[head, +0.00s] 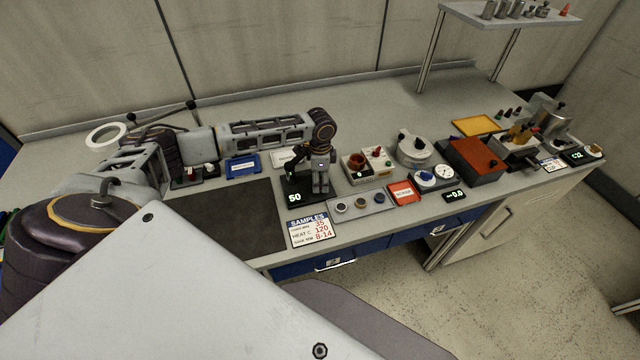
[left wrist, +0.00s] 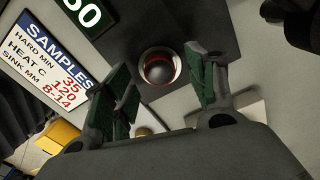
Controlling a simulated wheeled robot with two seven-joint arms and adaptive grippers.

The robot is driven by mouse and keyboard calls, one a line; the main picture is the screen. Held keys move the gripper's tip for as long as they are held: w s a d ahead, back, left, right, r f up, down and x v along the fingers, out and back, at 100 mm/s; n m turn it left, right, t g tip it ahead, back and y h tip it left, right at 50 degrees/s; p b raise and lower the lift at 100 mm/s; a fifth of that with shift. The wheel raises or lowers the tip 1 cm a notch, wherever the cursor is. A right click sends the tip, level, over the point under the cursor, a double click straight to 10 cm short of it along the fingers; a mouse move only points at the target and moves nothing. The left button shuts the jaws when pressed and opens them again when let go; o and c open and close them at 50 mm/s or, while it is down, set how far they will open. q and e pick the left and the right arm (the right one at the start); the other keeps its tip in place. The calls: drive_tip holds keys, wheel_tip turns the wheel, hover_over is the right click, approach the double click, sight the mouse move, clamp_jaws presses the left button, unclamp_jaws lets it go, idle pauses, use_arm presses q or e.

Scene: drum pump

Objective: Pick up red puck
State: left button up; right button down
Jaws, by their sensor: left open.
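My left gripper (head: 320,186) points down over a black plate with a green "50" readout (head: 295,198). In the left wrist view the gripper (left wrist: 160,82) is open, with green pads on its fingers. A round dark red puck with a shiny pale rim (left wrist: 158,68) lies in the gap between the fingertips, over the dark plate (left wrist: 150,30). I see no clear contact between the fingers and the puck. The head view hides the puck behind the gripper. My right gripper is not in view.
A "SAMPLES" card (head: 309,230) lies at the bench's front edge, beside a dark mat (head: 220,215).

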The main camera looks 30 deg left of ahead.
sight(320, 183)
use_arm(q)
drive_tip(key=shift+f, duration=0.55)
drive_tip(key=c, duration=1)
drive_tip(key=shift+o, duration=0.2)
drive_tip(key=shift+r, duration=0.15)
wheel_tip(320, 183, up, 10)
drive_tip(key=b, duration=0.1)
